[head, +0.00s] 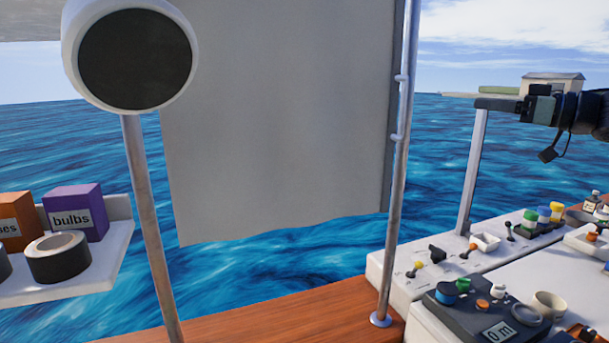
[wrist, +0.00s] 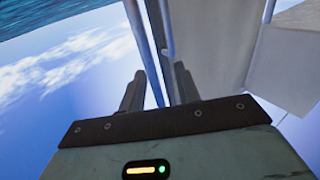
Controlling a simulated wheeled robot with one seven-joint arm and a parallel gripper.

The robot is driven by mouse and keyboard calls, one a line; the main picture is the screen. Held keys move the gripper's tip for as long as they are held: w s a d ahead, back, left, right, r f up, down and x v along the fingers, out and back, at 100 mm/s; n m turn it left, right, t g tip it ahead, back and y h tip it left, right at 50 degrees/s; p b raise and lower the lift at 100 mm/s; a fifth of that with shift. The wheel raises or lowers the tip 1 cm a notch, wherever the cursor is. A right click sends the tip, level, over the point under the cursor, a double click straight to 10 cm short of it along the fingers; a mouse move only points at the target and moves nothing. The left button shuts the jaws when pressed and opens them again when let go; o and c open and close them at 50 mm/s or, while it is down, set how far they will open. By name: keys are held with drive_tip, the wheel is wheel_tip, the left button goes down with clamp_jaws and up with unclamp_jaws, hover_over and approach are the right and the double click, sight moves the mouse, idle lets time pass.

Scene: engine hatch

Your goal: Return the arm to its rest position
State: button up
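My gripper (head: 484,104) is at the upper right of the head view, at the end of my dark arm. It points left and is raised well above the white console. In the wrist view my gripper (wrist: 157,84) has its two dark fingers spread apart. Only sky and a grey pole (wrist: 142,40) show between them, and nothing is held. Most of my arm is out of the frame to the right.
A pale post (head: 472,175) stands just below my gripper in the picture. The white console (head: 392,268) carries levers, knobs and a dark box (head: 470,312). A grey panel (head: 280,110) and metal poles stand left. A shelf (head: 75,285) holds boxes and tape.

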wheel_tip(320, 180, down, 11)
drive_tip(key=w+a+m+t+h, duration=0.1)
drive_tip(key=w+m+t+h, duration=0.1)
drive_tip(key=m+h, duration=0.8)
drive_tip(key=s+a+f+g+h, duration=0.2)
drive_tip(key=s+a+f+g, duration=0.15)
drive_tip(key=s+f, duration=0.4)
drive_tip(key=s+a+f+g+h, duration=0.25)
drive_tip(key=s+f+g, duration=0.25)
drive_tip(key=s+f, duration=0.3)
drive_tip(key=s+a+f+n+g+y+b, duration=0.1)
drive_tip(key=s+a+f+n+g, duration=0.2)
drive_tip(key=s+a, duration=0.8)
drive_tip(key=s+a+f+n+g+y+b, duration=0.1)
drive_tip(key=s+a+n, duration=0.4)
drive_tip(key=s+a, duration=0.6)
drive_tip(key=shift+s+a+f+n+g+b, duration=0.15)
drive_tip(key=shift+f+n+g+b, duration=0.3)
drive_tip(key=shift+f+g, duration=0.6)
drive_tip(key=shift+a+r, duration=0.1)
drive_tip(key=shift+r, duration=0.05)
